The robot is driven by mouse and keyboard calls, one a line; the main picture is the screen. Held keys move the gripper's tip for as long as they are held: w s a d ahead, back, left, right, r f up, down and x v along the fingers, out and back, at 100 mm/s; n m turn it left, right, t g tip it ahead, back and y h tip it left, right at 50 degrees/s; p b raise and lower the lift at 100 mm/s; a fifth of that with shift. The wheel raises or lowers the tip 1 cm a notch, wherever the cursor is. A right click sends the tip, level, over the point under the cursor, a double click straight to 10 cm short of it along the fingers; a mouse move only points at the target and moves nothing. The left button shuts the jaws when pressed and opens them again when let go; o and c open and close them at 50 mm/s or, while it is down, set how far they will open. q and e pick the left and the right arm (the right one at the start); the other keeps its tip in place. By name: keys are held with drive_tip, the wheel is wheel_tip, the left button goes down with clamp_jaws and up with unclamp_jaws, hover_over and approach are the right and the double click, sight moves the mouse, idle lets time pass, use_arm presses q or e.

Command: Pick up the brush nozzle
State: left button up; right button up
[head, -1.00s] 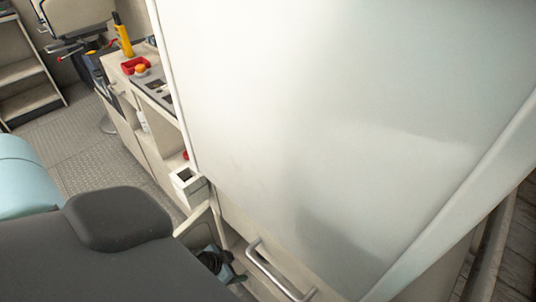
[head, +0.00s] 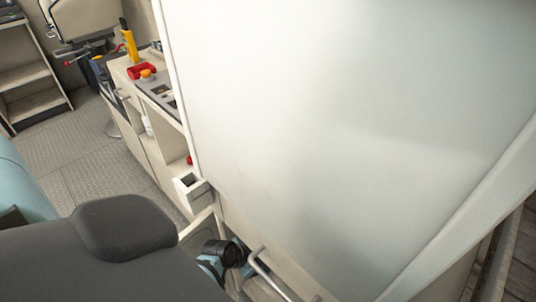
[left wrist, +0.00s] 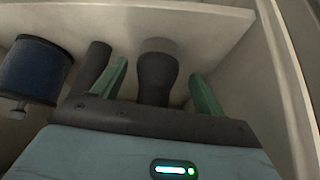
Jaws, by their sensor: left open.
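A dark grey nozzle (left wrist: 156,78) with a paler grey tip, which looks like the brush nozzle, stands between the two green fingers of my left gripper (left wrist: 158,71) in the left wrist view. The fingers are apart, with a visible gap on each side of the nozzle. Its lower part is hidden behind the gripper body. In the head view my left wrist reaches down into an open drawer (head: 196,232); the fingertips and nozzle are hidden there. My right gripper is not in view.
In the left wrist view, a dark tube (left wrist: 92,64) lies just left of the left finger, and a dark blue cylinder (left wrist: 36,70) is farther left. Pale drawer walls (left wrist: 215,35) close in beyond and to the right. A large white panel (head: 340,130) fills the head view.

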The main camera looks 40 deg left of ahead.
use_arm(q)
drive_tip(key=w, duration=0.2)
drive_tip(key=w+d, duration=0.1)
drive_tip(key=w, duration=0.1)
drive_tip(key=shift+w+d, duration=0.15)
drive_tip(key=shift+w, duration=0.05)
drive_tip(key=shift+w+d+f+b, duration=0.1)
drive_tip(key=shift+w+f+b, duration=0.3)
drive_tip(key=shift+f+b, duration=0.1)
drive_tip(key=c, duration=1.2)
